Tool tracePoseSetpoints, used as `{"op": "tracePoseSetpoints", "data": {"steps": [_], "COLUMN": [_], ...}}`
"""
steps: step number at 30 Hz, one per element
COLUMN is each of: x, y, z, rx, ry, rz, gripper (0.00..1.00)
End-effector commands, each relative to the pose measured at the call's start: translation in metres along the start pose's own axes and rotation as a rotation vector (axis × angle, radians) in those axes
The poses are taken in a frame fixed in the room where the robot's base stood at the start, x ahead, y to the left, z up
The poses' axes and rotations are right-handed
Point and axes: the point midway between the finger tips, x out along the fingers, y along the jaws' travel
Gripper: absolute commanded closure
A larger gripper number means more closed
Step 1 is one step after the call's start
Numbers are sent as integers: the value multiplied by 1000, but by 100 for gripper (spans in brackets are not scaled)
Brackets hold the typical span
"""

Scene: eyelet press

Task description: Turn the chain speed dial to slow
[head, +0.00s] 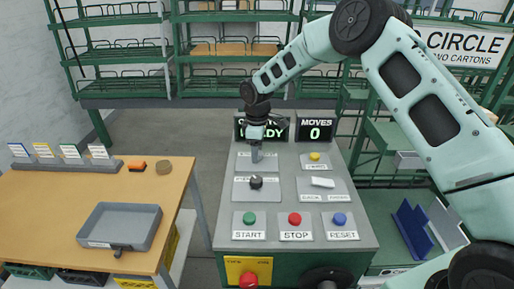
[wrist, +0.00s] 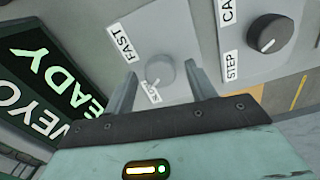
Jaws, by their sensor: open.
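The chain speed dial (wrist: 160,72) is a pale grey round knob on a light plate, seen in the wrist view. A FAST label (wrist: 128,44) is at its upper left. A second label (wrist: 151,95), partly turned and hard to read, is just below it. A small light mark shows on the dial's lower left edge. My gripper (wrist: 162,76) is open, with one finger on each side of the dial; I cannot tell whether they touch it.
A black knob (head: 256,183) is just below, labelled STEP in the wrist view. A yellow button (head: 315,156), white switch (head: 322,182), and START (head: 249,218), STOP (head: 295,219) and RESET (head: 340,219) buttons share the panel. Displays (head: 315,130) stand behind. A table holds a grey tray (head: 100,243).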

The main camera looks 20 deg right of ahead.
Motion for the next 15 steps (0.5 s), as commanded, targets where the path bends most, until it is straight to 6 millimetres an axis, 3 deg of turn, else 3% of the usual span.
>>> {"op": "tracePoseSetpoints", "data": {"steps": [5,8,15], "x": [-9,-24,-79], "y": [1,1,1], "z": [0,0,0], "rx": [0,1,1], "ry": [1,2,3], "rz": [2,3,5], "gripper": [44,44,44]}}
